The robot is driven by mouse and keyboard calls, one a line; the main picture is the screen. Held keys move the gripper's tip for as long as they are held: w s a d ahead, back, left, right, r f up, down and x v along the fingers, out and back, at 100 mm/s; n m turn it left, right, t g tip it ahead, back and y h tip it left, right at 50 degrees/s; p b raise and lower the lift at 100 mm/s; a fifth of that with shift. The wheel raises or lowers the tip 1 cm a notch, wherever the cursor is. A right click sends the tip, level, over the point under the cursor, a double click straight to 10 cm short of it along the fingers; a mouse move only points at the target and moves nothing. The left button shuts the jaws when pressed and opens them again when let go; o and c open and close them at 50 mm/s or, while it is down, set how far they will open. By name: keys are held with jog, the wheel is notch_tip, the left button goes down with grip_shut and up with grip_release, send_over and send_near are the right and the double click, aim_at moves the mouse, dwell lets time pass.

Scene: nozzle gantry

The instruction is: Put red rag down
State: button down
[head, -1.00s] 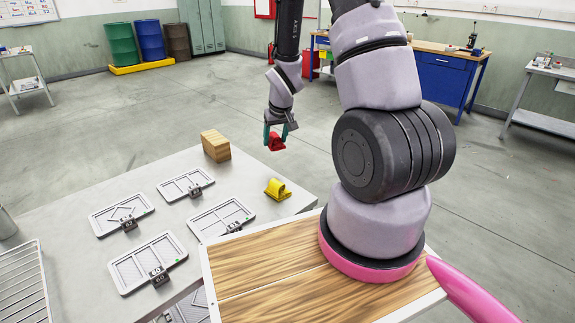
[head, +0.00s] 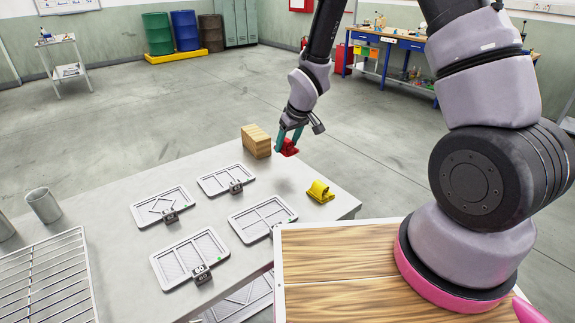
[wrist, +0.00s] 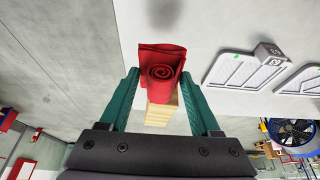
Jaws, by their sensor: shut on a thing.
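The red rag (head: 289,149) is rolled up. It is held between the two green fingers of my gripper (head: 287,135), just right of the wooden block (head: 256,141) in the head view. In the wrist view the rag (wrist: 162,76) shows its spiral end between the fingertips. My gripper is shut on it. The rag appears to hang in the air by the far edge of the grey table (head: 110,215). How high it is above the table is hard to tell.
Several framed grey trays with small black labels, such as this one (head: 162,207), lie on the table. A yellow object (head: 320,192) sits near the right edge. A wire rack (head: 45,275) and metal cups (head: 43,205) are at left. Bare tabletop lies between block and yellow object.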

aim_at(284, 168)
jog(key=shift+f, duration=3.4)
jog(key=shift+f, duration=0.2)
jog(key=shift+c, duration=0.5)
grip_release()
jog(key=shift+r, duration=0.1)
